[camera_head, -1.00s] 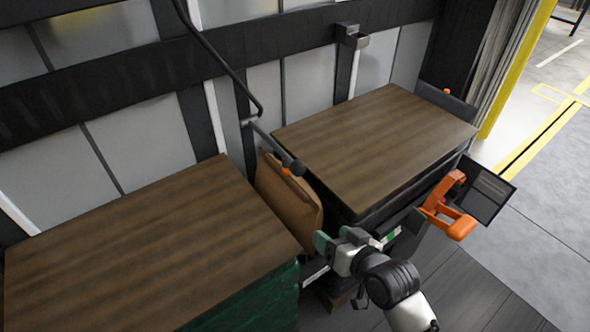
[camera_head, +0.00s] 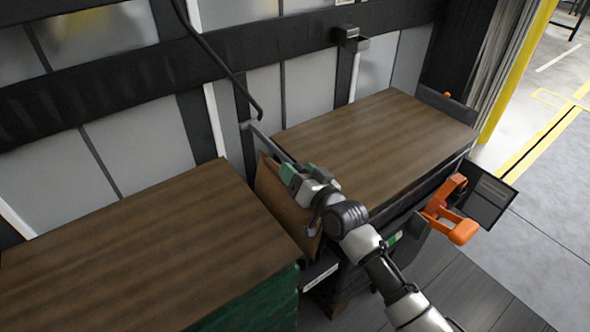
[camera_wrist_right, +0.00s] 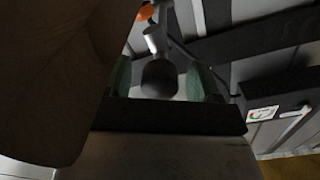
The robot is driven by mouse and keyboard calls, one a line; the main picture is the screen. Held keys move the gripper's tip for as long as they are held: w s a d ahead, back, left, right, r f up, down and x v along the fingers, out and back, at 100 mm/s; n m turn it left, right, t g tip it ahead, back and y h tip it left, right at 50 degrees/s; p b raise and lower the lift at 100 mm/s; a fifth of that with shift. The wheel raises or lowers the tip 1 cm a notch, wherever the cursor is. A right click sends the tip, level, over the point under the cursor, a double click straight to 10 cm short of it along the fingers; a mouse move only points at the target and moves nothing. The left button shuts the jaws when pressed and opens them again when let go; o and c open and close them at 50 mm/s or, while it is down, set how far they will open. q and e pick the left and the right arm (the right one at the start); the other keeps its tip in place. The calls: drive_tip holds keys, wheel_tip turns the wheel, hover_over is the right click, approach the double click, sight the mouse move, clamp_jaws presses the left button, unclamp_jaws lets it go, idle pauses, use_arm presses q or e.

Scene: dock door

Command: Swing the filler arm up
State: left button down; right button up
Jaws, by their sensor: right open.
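The filler arm (camera_head: 266,141) is a thin grey bar sloping down from the wall between two wood-topped stacks. Its lower end is hidden behind my right gripper (camera_head: 297,173) in the head view. In the right wrist view a dark rounded knob (camera_wrist_right: 158,80) on a light metal rod (camera_wrist_right: 152,42) lies between the two green fingers. The right gripper is open, with a finger on each side of the knob; I cannot tell whether either touches it. An orange piece (camera_wrist_right: 145,12) shows near the rod. My left gripper is not in view.
A brown bag (camera_head: 277,197) stands between the left stack (camera_head: 140,245) and the right stack (camera_head: 380,140). A bent black pipe (camera_head: 215,58) hangs above the filler arm. An orange handled tool (camera_head: 452,212) and a dark panel (camera_head: 487,195) are at the right stack's near corner.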

drive_tip(key=shift+x, duration=0.8)
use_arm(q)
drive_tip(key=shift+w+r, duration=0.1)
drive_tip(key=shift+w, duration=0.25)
use_arm(e)
clamp_jaws()
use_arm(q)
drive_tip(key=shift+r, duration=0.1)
